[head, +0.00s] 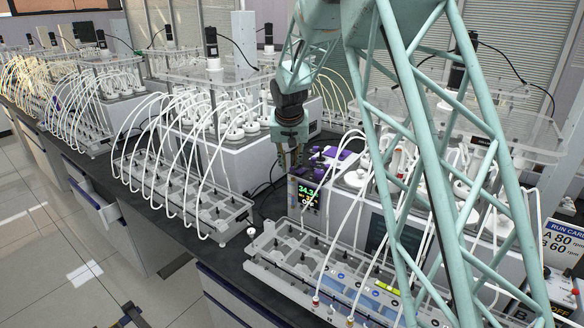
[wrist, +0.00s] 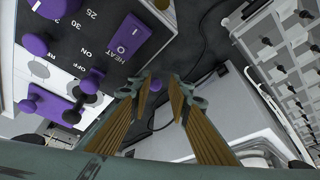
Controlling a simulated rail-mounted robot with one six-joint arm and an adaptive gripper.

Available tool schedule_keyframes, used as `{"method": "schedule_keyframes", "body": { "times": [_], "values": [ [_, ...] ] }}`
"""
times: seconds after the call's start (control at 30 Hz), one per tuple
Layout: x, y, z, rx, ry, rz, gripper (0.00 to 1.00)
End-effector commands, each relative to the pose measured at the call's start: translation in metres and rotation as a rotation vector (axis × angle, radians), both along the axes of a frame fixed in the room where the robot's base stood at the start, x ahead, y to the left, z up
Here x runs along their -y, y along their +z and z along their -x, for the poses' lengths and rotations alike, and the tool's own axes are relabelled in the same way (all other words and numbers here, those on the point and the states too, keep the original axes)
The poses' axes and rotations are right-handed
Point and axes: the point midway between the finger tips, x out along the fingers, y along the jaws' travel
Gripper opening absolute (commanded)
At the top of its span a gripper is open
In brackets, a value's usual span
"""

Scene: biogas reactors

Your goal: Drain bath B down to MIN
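The nearest bath (head: 362,222) stands on the bench, partly hidden by my arm. I cannot tell surely whether it is bath B. Its control unit has a lit display (head: 308,194) reading about 34 and purple controls on top. My gripper (head: 290,160) hangs beside the unit's left end. In the wrist view my gripper (wrist: 164,88) is open and empty, its tips below the rocker switch. The water level and MIN mark are not discernible.
A second bath (head: 215,150) stands behind left. A run card (head: 564,240) reads A 80, B 60 rpm. Black cables run through the bench gap.

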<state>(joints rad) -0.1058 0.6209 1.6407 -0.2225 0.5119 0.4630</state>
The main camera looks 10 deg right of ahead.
Motion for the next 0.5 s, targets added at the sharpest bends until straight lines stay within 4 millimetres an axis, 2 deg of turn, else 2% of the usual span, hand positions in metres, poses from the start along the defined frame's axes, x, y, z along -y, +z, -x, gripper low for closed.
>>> {"method": "schedule_keyframes", "body": {
  "times": [0.5],
  "values": [
    [-0.008,0.009,0.016,0.0,-0.001,0.0,0.18]
  ]
}}
